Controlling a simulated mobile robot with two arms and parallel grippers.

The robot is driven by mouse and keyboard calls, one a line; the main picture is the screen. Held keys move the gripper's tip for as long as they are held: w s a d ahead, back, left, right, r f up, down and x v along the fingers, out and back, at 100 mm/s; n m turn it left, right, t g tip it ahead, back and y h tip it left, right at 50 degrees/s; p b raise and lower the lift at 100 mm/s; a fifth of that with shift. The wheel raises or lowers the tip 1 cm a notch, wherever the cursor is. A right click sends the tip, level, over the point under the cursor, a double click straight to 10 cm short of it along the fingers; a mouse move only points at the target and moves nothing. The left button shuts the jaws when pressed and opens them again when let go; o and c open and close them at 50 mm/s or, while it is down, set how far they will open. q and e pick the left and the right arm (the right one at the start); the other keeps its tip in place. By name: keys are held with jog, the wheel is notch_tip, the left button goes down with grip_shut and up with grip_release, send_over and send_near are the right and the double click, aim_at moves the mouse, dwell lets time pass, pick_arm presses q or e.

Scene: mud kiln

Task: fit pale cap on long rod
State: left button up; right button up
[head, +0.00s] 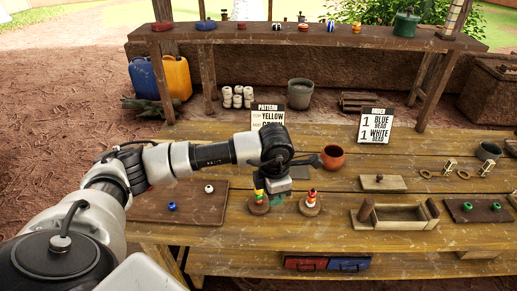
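Two round wooden bases with upright stacks of coloured beads stand at the middle of the table: a left bead stack (259,203) and a right bead stack (310,203). The rods inside them are mostly hidden, and I cannot tell which is longer. My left gripper (276,196) points down just beside the left stack, partly overlapping it in the picture. Something green shows at its tips; I cannot tell if it is held. A small white piece (209,188) lies on the brown board (150,209) to the left; I cannot tell whether it is the pale cap. My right gripper is out of view.
A blue bead (172,206) lies on the brown board. Behind the gripper are a pattern sign (267,114) and a clay pot (332,157). A lidless wooden box (400,214) and a dark board with green beads (480,211) stand right. Bare planks lie between them.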

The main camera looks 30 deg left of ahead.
pick_arm(q)
jog(key=w+a+r+n+p, duration=0.1)
jog(key=a+n+p, duration=0.1)
jog(key=n, duration=0.6)
jog(key=w+a+r+n+p, duration=0.1)
jog(key=w+a+n+p, duration=0.1)
jog(key=n, duration=0.6)
jog(key=w+a+r+n+p, duration=0.1)
jog(key=a+r+n+p, duration=0.1)
jog(key=n, duration=0.5)
jog(key=shift+w+a+n+p, duration=0.2)
jog(key=shift+a+p, duration=0.15)
jog(key=shift+a, duration=0.05)
jog(key=shift+w+a+n+p, duration=0.2)
jog(key=shift+a+p, duration=0.1)
jog(key=shift+a, duration=0.1)
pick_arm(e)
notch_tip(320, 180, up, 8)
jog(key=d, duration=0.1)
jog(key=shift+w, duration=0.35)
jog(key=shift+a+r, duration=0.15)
pick_arm(q)
jog(key=shift+f+b, duration=2)
jog(key=shift+f, duration=0.9)
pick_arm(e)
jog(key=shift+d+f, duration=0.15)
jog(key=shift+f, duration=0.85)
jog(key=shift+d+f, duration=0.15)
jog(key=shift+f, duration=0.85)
